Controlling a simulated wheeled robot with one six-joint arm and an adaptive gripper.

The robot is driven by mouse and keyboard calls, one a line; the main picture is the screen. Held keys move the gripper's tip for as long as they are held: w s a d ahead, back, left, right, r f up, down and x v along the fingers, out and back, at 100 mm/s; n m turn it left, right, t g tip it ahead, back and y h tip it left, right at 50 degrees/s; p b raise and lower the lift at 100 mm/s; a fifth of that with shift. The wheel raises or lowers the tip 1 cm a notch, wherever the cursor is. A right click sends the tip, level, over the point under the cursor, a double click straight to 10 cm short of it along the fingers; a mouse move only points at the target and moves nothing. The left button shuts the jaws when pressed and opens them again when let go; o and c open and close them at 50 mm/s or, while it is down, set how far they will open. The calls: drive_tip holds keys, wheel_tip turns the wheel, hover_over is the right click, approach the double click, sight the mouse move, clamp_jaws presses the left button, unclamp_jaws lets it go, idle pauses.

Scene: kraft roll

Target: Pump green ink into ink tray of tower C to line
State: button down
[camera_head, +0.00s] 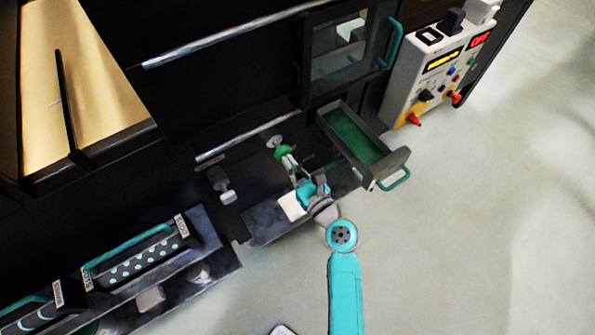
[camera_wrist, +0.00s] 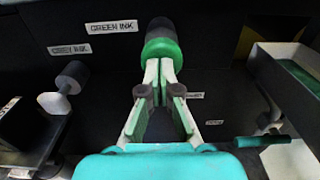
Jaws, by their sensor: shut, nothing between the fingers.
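The green ink pump, with a green collar and grey knob, shows in the wrist view (camera_wrist: 161,45) beside a "GREEN INK" label (camera_wrist: 112,27). It also shows in the head view (camera_head: 283,152). My gripper (camera_wrist: 161,85) is shut and empty, its fingertips right at the green collar; whether they touch it I cannot tell. In the head view my gripper (camera_head: 292,168) is just below the pump. An open tray (camera_head: 398,160) with a green inside, seemingly the ink tray, stands right of it. Its fill line cannot be made out.
A second, pale pump (camera_head: 223,185) stands to the left; it also shows in the wrist view (camera_wrist: 62,88). A control panel (camera_head: 430,70) is at the upper right. Patterned rollers (camera_head: 140,262) sit at the lower left. The floor to the right is clear.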

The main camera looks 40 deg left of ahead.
sight(283, 153)
drive_tip(key=shift+a, duration=0.2)
drive_tip(key=x, duration=0.3)
drive_tip(key=shift+w+a, duration=0.15)
drive_tip(key=shift+r, duration=0.15)
idle(0.8)
